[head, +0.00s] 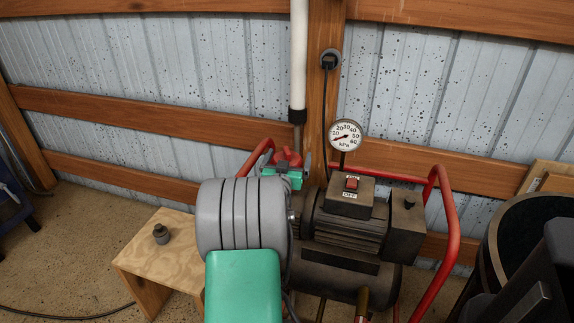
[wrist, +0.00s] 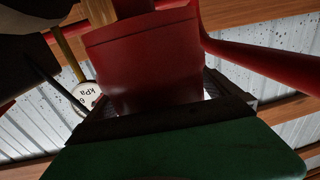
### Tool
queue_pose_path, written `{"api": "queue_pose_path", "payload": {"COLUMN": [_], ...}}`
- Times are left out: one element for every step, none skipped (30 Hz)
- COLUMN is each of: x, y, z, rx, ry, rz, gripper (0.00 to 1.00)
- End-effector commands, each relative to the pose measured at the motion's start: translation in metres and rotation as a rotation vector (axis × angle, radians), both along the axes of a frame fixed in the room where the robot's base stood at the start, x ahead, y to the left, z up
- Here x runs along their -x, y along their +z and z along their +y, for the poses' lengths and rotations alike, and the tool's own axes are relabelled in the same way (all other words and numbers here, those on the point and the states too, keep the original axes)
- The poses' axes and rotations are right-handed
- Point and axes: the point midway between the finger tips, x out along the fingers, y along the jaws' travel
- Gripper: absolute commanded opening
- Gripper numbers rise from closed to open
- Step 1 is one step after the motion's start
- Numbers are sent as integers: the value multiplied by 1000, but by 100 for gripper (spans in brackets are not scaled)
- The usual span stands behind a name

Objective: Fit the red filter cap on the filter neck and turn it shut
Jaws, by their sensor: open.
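The red filter cap (head: 288,157) shows in the head view just past the grey rounded part of my arm, left of the pump's motor. In the wrist view the red cap (wrist: 145,60) is large and close to the camera. My green gripper (head: 284,174) is open, right at the cap; a green finger with a dark pad (wrist: 160,122) lies across the lower wrist view, in front of the cap's near side. I cannot tell whether the finger touches it. The filter neck is hidden, so how the cap sits on it cannot be seen.
The pump motor (head: 345,232) with its switch box stands right of my arm. A pressure gauge (head: 345,135) rises behind it. A red tube frame (head: 447,230) surrounds the pump. A white pipe (head: 298,55) hangs behind.

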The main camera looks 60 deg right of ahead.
Motion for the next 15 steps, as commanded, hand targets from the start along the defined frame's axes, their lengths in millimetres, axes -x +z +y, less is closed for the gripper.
{"api": "queue_pose_path", "payload": {"x": [0, 0, 0, 0, 0, 0, 0, 0, 0, 0, 0, 0, 0, 0, 0], "y": [0, 0, 0, 0, 0, 0, 0, 0, 0, 0, 0, 0, 0, 0, 0], "z": [-1, -1, -1, -1, -1, -1, 0, 0, 0, 0, 0, 0, 0, 0, 0], "rx": [0, 0, 0, 0, 0, 0, 0, 0, 0, 0, 0, -1, -1, -1, -1], "ry": [0, 0, 0, 0, 0, 0, 0, 0, 0, 0, 0, 0, 0, 0, 0], "rz": [0, 0, 1, 1, 1, 1, 1, 1, 1, 1, 0, 1, 1, 0, 1], "gripper": [100, 100, 100, 100, 100, 99, 97, 94, 91, 89, 86, 83, 80, 78, 75]}}
